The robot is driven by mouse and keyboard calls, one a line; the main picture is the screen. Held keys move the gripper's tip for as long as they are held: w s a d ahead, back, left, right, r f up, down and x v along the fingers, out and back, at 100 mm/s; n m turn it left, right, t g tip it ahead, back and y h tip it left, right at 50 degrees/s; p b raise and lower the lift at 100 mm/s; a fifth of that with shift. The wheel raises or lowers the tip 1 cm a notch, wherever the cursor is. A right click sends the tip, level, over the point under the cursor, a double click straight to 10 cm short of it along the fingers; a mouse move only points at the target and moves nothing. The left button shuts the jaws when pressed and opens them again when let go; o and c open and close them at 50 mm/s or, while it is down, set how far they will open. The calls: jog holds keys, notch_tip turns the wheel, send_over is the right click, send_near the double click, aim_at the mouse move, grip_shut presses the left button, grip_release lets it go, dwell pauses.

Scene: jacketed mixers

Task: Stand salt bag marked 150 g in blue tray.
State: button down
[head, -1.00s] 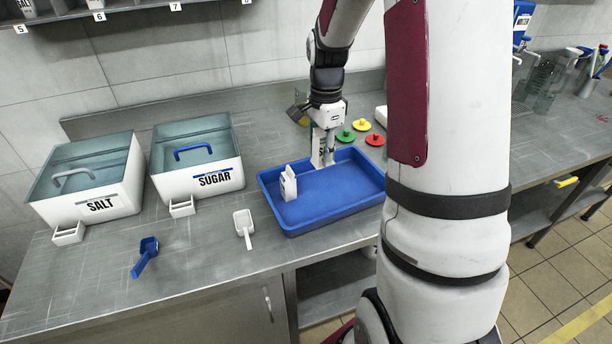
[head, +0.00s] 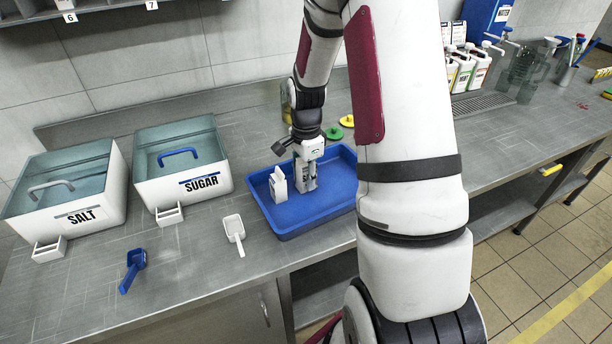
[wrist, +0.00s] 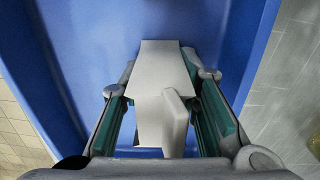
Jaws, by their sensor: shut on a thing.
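My gripper (head: 305,180) is over the left half of the blue tray (head: 290,234), pointing down. It is shut on a white bag (wrist: 160,62), which sits between the green-sided fingers in the wrist view. The bag is low in the tray and looks upright; I cannot tell if its base touches the floor. Its weight mark cannot be read.
Left of the tray are a white scoop (head: 234,230), a blue scoop (head: 134,268), the SUGAR bin (head: 190,187) and the SALT bin (head: 75,215). Green (head: 334,133) and yellow (head: 347,121) lids lie behind the tray. The tray's right part is hidden by my arm.

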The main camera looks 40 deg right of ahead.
jog(key=shift+f, duration=0.15)
jog(key=c, duration=1.2)
grip_release()
notch_tip(320, 180, up, 12)
jog(key=shift+r, duration=0.1)
jog(key=s+a+r+n, duration=0.4)
jog(key=a+r+n, duration=0.1)
jog(key=a+r, duration=0.15)
jog(key=s+a+r+n+t, duration=0.1)
jog(key=s+a+r+n, duration=0.2)
jog(key=s+a+n, duration=0.3)
jog(key=s+a+r+n+t, duration=0.2)
jog(key=s+a+n, duration=0.5)
jog(key=s, duration=0.5)
jog(key=shift+s+r+n, duration=0.4)
jog(key=shift+r+n, duration=0.35)
jog(key=shift+n, duration=0.25)
